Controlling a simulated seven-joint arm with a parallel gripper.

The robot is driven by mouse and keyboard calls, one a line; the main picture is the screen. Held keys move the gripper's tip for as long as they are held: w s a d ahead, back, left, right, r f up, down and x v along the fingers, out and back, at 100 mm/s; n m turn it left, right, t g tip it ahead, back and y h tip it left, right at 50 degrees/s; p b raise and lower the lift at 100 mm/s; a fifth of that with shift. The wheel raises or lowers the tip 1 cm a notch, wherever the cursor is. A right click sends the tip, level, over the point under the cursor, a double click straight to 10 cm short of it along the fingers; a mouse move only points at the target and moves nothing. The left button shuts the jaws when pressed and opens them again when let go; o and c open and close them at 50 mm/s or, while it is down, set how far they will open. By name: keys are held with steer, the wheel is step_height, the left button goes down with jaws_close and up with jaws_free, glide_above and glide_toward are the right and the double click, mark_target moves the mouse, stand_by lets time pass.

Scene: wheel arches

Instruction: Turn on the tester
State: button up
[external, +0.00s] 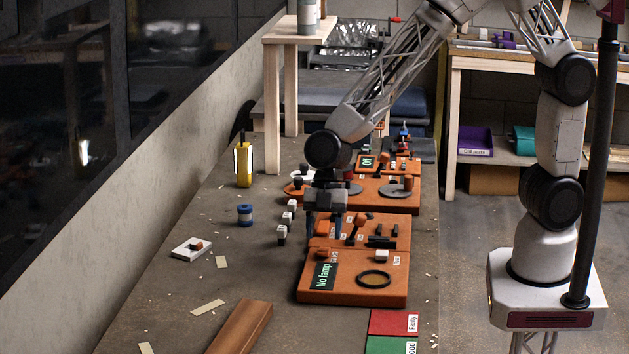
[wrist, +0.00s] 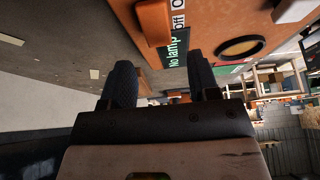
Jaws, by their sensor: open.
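The tester (external: 345,285) is an orange box on the bench with a dark display (external: 323,276) reading "No lamp" in green. A dark-rimmed round socket (external: 374,279) is on its front part. An orange switch (wrist: 155,22) stands beside an "Off" label in the wrist view; the second label is cut off. In the external view the switch (external: 322,254) is small, at the tester's left. My gripper (external: 324,231) points down over the tester's left rear side, open and empty. In the wrist view its dark fingers (wrist: 163,78) are apart, short of the switch.
A white knob (external: 381,256) and black parts on an orange panel (external: 350,227) lie right of my gripper. Several small white blocks (external: 282,235) stand left. Red "Faulty" (external: 393,322) and green "Good" (external: 388,345) mats lie in front. The left bench holds scattered slips and a wooden plank (external: 240,328).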

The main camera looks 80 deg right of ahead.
mark_target(325, 248)
steer(key=shift+v, duration=2.05)
steer(key=shift+s+d+r, duration=0.15)
steer(key=shift+d+r, duration=0.05)
steer(key=shift+r, duration=0.05)
steer(key=s+d+r+m+t+h, duration=0.1)
steer(key=s+d+r+m, duration=0.4)
steer(key=s+d, duration=0.3)
steer(key=s+d+r+m+h, duration=0.2)
steer(key=s+d+r+m, duration=0.4)
steer(key=s+d, duration=0.3)
steer(key=s+d+r+m+t+h, duration=0.1)
steer(key=s+d+r+m+h, duration=0.1)
steer(key=s+d+r+m, duration=0.4)
steer(key=s+d+m, duration=0.1)
steer(key=s+d, duration=0.2)
steer(key=s, duration=0.2)
steer(key=shift+s+t, duration=0.3)
steer(key=shift+s, duration=0.05)
steer(key=shift+c, duration=0.4)
